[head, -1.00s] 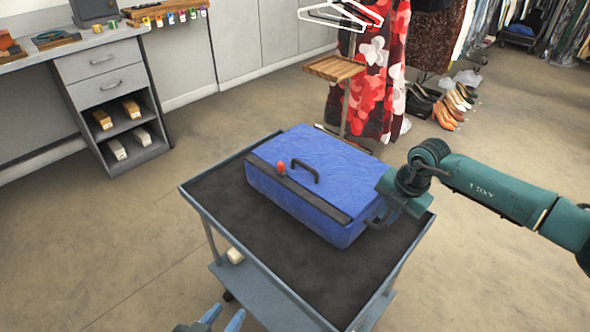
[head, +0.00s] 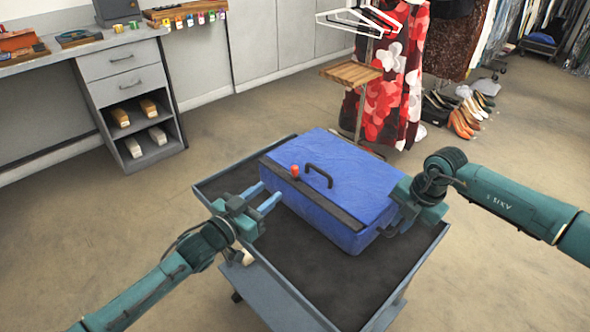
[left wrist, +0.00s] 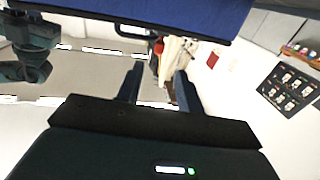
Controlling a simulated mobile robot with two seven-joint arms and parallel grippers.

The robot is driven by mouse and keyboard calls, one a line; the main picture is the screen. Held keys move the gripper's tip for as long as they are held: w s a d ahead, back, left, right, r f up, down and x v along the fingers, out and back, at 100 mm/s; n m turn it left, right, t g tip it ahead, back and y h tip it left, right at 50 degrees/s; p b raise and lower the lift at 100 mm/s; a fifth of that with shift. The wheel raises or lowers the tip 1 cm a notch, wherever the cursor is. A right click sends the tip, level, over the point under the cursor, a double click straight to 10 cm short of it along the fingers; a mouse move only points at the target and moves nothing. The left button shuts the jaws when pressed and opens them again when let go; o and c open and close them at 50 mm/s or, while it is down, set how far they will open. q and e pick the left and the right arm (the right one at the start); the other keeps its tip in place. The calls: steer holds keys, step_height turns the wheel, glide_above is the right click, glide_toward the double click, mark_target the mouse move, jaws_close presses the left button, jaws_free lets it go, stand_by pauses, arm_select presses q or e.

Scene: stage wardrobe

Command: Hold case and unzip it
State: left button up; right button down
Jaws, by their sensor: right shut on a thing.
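The blue case (head: 345,170) lies on the cart, with a black handle (head: 319,174) on its lid. A dark strip (head: 318,200) runs along the lid's near edge, and a red tab (head: 295,171) stands near its left end. The lid looks closed. My right gripper (head: 393,218) is shut on the case at its right end; its fingertips are mostly hidden. My left gripper (head: 271,194) is open and empty, with its fingers beside the case's left near side, below the red tab. In the left wrist view the case (left wrist: 200,14) crosses the top, beyond the open fingers.
The grey cart (head: 262,262) has a raised rim, with bare dark top in front of the case. A drawer bench (head: 125,62) stands back left. A stand with a wooden shelf (head: 351,73) and a red floral dress (head: 390,100) are behind the cart. Open floor surrounds it.

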mark_target(293, 172)
arm_select(q)
steer(key=x, duration=1.1)
steer(key=shift+w+d, duration=0.2)
steer(key=shift+d, duration=0.05)
jaws_close()
steer(key=shift+a, duration=0.1)
